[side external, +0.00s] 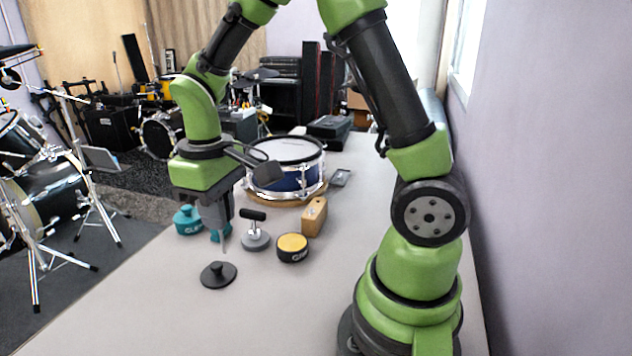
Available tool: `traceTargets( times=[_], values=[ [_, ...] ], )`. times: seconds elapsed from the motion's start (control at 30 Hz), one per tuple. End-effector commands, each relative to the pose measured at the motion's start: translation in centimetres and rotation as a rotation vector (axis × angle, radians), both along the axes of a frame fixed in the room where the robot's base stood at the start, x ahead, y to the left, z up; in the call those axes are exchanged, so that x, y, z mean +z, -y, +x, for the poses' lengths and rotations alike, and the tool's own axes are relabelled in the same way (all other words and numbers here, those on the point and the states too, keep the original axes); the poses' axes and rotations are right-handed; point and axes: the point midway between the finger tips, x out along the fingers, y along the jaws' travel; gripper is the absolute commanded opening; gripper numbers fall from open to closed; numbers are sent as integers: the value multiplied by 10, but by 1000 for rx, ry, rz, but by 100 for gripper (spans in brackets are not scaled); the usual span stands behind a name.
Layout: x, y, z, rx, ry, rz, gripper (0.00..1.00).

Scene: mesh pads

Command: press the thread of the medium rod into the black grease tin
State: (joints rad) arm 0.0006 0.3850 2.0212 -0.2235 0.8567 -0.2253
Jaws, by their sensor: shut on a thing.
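The black grease tin (293,254) stands open on the table, with yellow grease (292,242) showing at its top. My gripper (220,226) points down to the left of the tin, apart from it. It is shut on a thin grey rod (225,243), whose lower end hangs above a black knobbed lid (218,275) lying on the table. The rod's thread is too small to make out, and its upper part is hidden by the gripper. I cannot tell the rod's size.
A teal tin (187,220) with a knobbed lid stands left of my gripper. Another teal item is partly hidden behind it. A grey round base with a black T-shaped handle (253,215), a wooden block (314,217) and a blue drum (287,182) stand nearby. The front table is clear.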

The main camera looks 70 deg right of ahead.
Motion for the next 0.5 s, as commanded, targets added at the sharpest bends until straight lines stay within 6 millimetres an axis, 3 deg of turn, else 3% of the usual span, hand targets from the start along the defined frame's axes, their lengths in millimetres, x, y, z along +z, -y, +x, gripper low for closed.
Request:
traceTargets(
  times=[0.17,0.27,0.5],
  values=[
    [0,2,0,-1,0,0,0],
    [-2,15,1,-6,0,0,0],
    [-15,91,-5,-16,-1,1,0]
  ],
)
